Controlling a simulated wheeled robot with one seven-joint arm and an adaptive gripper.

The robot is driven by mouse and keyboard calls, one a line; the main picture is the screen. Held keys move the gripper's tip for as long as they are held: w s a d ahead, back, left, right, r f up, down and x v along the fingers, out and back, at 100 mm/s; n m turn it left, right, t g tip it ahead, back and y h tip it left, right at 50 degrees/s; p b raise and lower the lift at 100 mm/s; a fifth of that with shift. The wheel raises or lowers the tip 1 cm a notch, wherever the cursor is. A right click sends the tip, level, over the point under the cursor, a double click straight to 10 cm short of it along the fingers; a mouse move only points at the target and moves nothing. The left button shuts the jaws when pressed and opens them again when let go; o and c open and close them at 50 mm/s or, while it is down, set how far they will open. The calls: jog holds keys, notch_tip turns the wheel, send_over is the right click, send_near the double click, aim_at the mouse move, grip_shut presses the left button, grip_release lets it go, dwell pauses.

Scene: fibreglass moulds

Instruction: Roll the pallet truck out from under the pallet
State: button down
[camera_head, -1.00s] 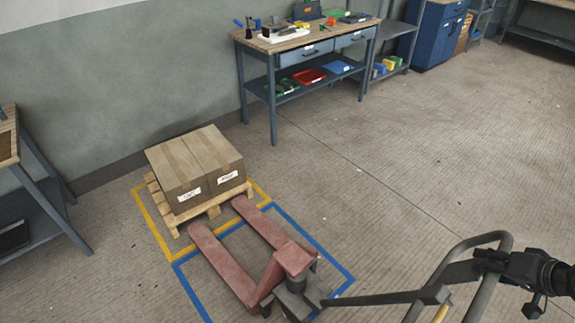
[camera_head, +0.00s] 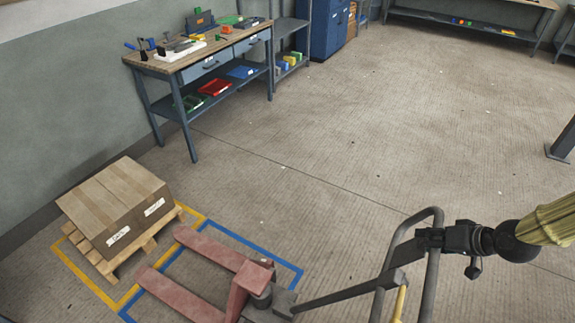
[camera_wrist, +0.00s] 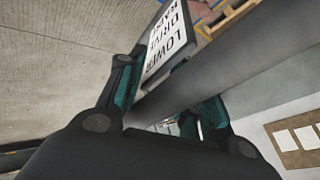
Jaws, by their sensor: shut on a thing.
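The red pallet truck (camera_head: 235,258) stands at the lower middle of the head view. Both fork tips show, a small gap from the pallet's front edge. The truck's grey handle (camera_head: 345,294) slants up to the right and ends in a loop. My gripper (camera_head: 428,241) is shut on the handle's upper end. In the wrist view my gripper (camera_wrist: 166,97) has its fingers either side of a dark grey bar (camera_wrist: 235,60), beside a LOWER/DRIVE/RAISE label (camera_wrist: 167,40).
A yellow floor outline (camera_head: 68,268) surrounds the pallet, and a blue outline (camera_head: 255,243) surrounds the forks. A workbench (camera_head: 190,62) with tools stands by the back wall. A blue cabinet (camera_head: 328,28) is beyond it. A dark post (camera_head: 563,145) stands at right. The middle floor is open.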

jog(key=s+d+p, duration=0.3)
jog(key=d+p, duration=0.1)
jog(key=d, duration=0.1)
jog(key=shift+s+d+p, duration=0.25)
jog(key=shift+p, duration=0.05)
dwell(0.4)
jog(key=shift+a, duration=0.2)
dwell(0.5)
jog(key=w+a+r+b, duration=0.3)
jog(key=w+a+r, duration=0.2)
jog(key=a, duration=0.6)
jog(key=shift+w+h+b, duration=0.3)
jog(key=shift+w+h, duration=0.1)
jog(key=shift+w, duration=0.5)
jog(key=shift+w+a+r, duration=0.1)
jog(key=shift+r, duration=0.1)
